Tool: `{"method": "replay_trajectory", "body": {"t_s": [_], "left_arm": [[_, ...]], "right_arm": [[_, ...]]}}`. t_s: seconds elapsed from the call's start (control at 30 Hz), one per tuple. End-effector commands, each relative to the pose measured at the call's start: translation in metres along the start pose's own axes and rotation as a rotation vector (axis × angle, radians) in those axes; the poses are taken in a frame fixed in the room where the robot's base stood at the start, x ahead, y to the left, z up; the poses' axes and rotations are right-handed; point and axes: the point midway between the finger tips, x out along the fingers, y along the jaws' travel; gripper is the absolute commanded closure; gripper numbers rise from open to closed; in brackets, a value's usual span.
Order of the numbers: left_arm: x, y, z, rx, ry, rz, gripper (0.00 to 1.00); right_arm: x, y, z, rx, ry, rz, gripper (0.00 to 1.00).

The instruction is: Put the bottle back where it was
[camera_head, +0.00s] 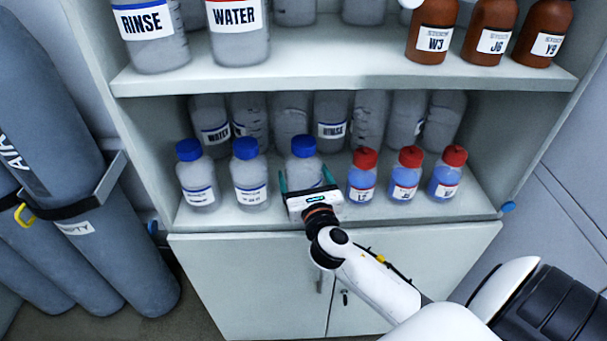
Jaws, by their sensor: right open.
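The bottle (305,154) with a blue cap stands upright on the lower shelf (330,212), third from the left in the front row. My right gripper (306,178) is in front of it, with its two green fingers apart, one on each side of the bottle. The jaws are open. The gripper body hides the bottle's lower part and label. I cannot tell whether a finger touches it. My left gripper is not in view.
Two more blue-capped bottles (249,172) stand to the left. Red-capped bottles (363,174) with blue liquid stand close on the right. Larger bottles (332,120) fill the back. The upper shelf (340,68) lies above, with brown bottles (432,32). Gas cylinders (60,130) stand at left.

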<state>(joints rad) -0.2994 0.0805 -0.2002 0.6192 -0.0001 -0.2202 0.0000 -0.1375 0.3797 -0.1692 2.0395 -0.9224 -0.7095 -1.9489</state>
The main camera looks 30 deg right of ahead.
Motion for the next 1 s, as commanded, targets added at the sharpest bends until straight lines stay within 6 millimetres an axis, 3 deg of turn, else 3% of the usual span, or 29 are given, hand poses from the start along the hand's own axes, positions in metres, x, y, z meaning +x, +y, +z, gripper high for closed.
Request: {"method": "replay_trajectory", "body": {"t_s": [0.3, 0.5, 0.7, 1.0], "left_arm": [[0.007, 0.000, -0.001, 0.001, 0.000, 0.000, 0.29], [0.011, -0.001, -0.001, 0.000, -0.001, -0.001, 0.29], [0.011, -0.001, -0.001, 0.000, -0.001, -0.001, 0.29], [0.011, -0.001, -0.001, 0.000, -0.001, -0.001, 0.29]], "right_arm": [[-0.069, 0.000, 0.003, 0.002, -0.005, 0.000, 0.14], [-0.099, 0.000, 0.002, 0.002, -0.002, 0.000, 0.14], [-0.109, 0.000, 0.000, 0.001, 0.000, 0.001, 0.14], [-0.108, 0.000, 0.000, 0.001, 0.000, 0.001, 0.14]]}}
